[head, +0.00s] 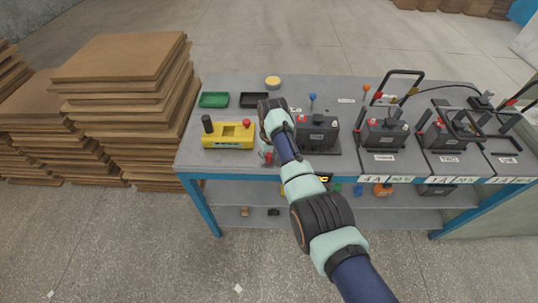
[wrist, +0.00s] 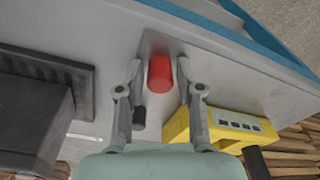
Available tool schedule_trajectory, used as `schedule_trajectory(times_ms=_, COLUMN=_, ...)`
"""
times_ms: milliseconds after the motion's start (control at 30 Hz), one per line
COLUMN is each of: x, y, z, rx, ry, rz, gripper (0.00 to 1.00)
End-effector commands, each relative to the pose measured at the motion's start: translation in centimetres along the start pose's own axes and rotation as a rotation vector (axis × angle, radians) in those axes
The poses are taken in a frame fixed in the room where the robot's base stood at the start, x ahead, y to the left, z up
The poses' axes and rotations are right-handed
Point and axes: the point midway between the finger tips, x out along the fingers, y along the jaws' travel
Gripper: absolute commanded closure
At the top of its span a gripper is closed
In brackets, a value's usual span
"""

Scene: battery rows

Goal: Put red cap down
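A red cap (wrist: 159,74) stands on the grey tabletop near the table's front edge, between the two fingers of my gripper (wrist: 160,64) in the wrist view. A thin gap shows on each side of the cap, so the fingers look apart from it. In the head view the red cap (head: 268,157) shows just right of the yellow box (head: 229,142), with my arm over it. The fingers are mostly hidden there by my wrist.
A small black cap (wrist: 139,117) stands by my left finger in the wrist view. A black battery (head: 317,129) on a dark tray is to the right, with more batteries beyond. Green (head: 213,100) and black (head: 254,100) trays lie behind. Cardboard stacks (head: 130,90) stand left of the table.

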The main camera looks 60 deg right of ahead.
Motion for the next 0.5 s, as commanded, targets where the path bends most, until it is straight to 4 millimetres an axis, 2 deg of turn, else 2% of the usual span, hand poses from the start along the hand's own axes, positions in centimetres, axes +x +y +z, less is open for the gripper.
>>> schedule_trajectory(times_ms=333, x=-0.2, y=0.0, z=0.0, rx=0.000, ry=0.000, rz=0.000, gripper=0.49)
schedule_trajectory(times_ms=433, x=-1.2, y=0.0, z=-0.1, rx=0.000, ry=0.002, rz=0.000, gripper=0.49)
schedule_trajectory(times_ms=500, x=-2.6, y=0.0, z=-0.2, rx=0.000, ry=0.003, rz=0.000, gripper=0.49)
